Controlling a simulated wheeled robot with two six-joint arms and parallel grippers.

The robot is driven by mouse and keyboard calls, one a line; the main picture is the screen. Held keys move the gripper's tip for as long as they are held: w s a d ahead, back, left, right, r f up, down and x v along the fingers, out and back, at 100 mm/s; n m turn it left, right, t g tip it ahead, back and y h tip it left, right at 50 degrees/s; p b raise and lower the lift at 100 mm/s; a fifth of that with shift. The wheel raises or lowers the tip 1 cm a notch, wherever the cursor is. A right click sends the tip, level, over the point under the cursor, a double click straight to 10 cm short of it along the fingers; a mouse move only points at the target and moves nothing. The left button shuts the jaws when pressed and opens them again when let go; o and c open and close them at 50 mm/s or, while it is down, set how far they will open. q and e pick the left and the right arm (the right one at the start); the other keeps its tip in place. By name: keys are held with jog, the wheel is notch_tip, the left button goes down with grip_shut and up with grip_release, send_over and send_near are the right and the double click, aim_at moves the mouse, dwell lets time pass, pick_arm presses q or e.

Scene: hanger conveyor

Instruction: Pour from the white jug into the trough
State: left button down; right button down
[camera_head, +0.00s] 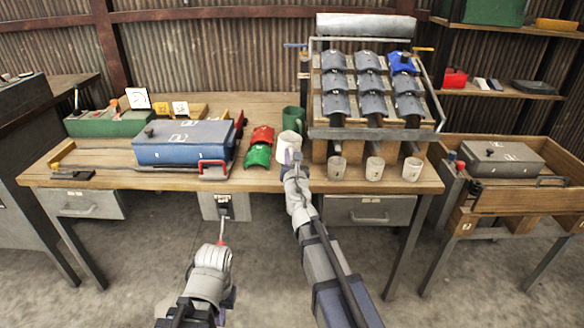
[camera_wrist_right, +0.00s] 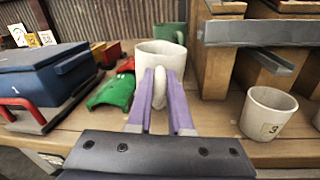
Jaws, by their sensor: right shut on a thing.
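The white jug (camera_head: 288,142) stands upright at the table's front, left of the tile rack. It also shows in the right wrist view (camera_wrist_right: 205,66), with its handle towards me. My right gripper (camera_head: 291,160) is shut on the jug's handle, its purple fingers (camera_wrist_right: 160,92) either side of it. The jug's inside is hidden. A long pale rounded piece (camera_head: 366,25) lies along the rack's top, and a grey bar (camera_head: 374,134) crosses its front; I cannot tell which is the trough. My left gripper (camera_head: 221,234) is low before the table; its fingers are unclear.
A green mug (camera_head: 293,118) stands behind the jug. Green and red curved tiles (camera_head: 258,154) lie to its left, beside a blue case (camera_head: 183,142). Several pale cups (camera_head: 375,168) stand below the rack. Sloping grey tiles (camera_head: 368,82) and one blue tile (camera_head: 403,62) fill the rack.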

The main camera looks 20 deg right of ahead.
jog(key=shift+f+b, duration=1.5)
jog(key=shift+d+f+b, duration=0.15)
jog(key=shift+f+b, duration=0.15)
jog(key=shift+f, duration=0.05)
jog(key=shift+w+r, duration=0.1)
jog(key=shift+r, duration=0.05)
jog(key=c, duration=0.8)
grip_release()
jog(key=shift+c, duration=0.2)
jog(key=shift+f, duration=0.25)
jog(key=s+b, duration=0.1)
jog(key=s, duration=0.6)
jog(key=shift+s+a+f, duration=0.35)
jog(key=shift+s+f, duration=0.05)
